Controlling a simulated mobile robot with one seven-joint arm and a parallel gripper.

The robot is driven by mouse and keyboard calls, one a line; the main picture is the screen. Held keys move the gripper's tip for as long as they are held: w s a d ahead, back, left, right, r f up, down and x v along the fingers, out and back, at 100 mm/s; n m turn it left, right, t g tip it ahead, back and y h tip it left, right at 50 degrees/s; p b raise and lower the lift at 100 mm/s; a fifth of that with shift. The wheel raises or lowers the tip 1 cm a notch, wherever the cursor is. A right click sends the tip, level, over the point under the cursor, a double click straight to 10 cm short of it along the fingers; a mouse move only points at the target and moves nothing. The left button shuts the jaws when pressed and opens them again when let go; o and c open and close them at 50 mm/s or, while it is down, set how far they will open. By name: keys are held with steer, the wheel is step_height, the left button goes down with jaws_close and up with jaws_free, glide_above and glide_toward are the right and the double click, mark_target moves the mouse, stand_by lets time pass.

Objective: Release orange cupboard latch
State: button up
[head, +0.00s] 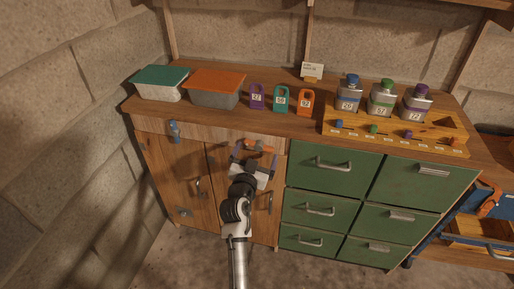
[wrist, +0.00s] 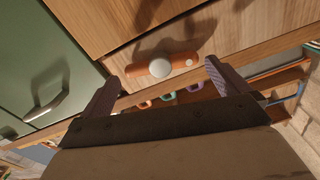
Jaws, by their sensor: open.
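The orange latch (head: 262,147) is a short bar on the wooden strip under the worktop, above the right wooden cupboard door (head: 262,215). In the wrist view the orange latch (wrist: 182,66) has a pale round knob (wrist: 159,68) near its middle. My gripper (head: 253,154) is in front of the latch and partly covers it in the head view. In the wrist view my gripper (wrist: 161,74) is open, with one finger to each side of the latch. I see no clear contact, and the gap in depth is hard to tell.
A blue latch (head: 174,132) sits above the left door (head: 178,180). Green drawers (head: 334,165) with protruding handles are close on the right. The worktop (head: 225,118) above carries lidded tubs, coloured tags and bottles. A stone wall (head: 75,150) stands left.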

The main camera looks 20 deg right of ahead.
steer(key=shift+x, duration=1)
steer(key=c, duration=0.6)
steer(key=shift+n, duration=1.4)
steer(key=o, duration=0.6)
